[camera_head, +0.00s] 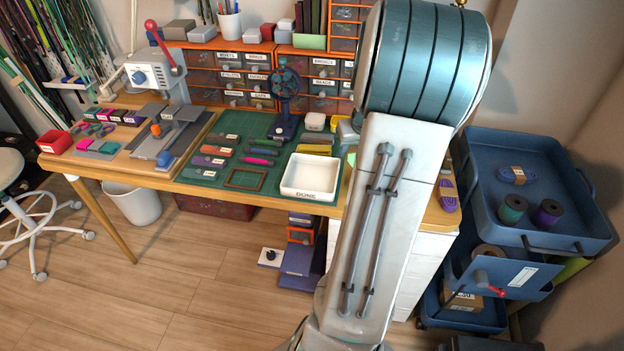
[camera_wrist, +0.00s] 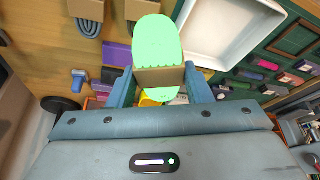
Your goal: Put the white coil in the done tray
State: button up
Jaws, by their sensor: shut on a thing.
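My gripper (camera_wrist: 160,76) is shut on a pale mint-green coil (camera_wrist: 156,38) with a brown band around its middle. The band sits between the two fingers. No plainly white coil shows. The done tray (camera_head: 312,176) is a white, shallow, square tray at the front of the bench, with its label on the front wall. It looks empty in the head view. In the wrist view the tray (camera_wrist: 226,28) lies just to the right of the held coil.
A green mat (camera_head: 228,146) left of the tray holds several bundles and a brown frame (camera_head: 246,179). A purple coil (camera_head: 448,195) lies right of my arm. A blue cart (camera_head: 540,220) with spools stands at the right.

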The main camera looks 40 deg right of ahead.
jog(key=b, duration=0.1)
send_over(311, 177)
jog(key=s, duration=0.1)
jog(key=f, duration=0.6)
jog(key=shift+s+a+f, duration=0.15)
jog(key=shift+a+f, duration=0.15)
jog(key=shift+f, duration=2.1)
jog(key=shift+f+b, duration=0.2)
jog(key=shift+b, duration=0.15)
jog(key=o, duration=1.1)
jog(key=shift+c, duration=0.2)
jog(key=shift+r, duration=0.15)
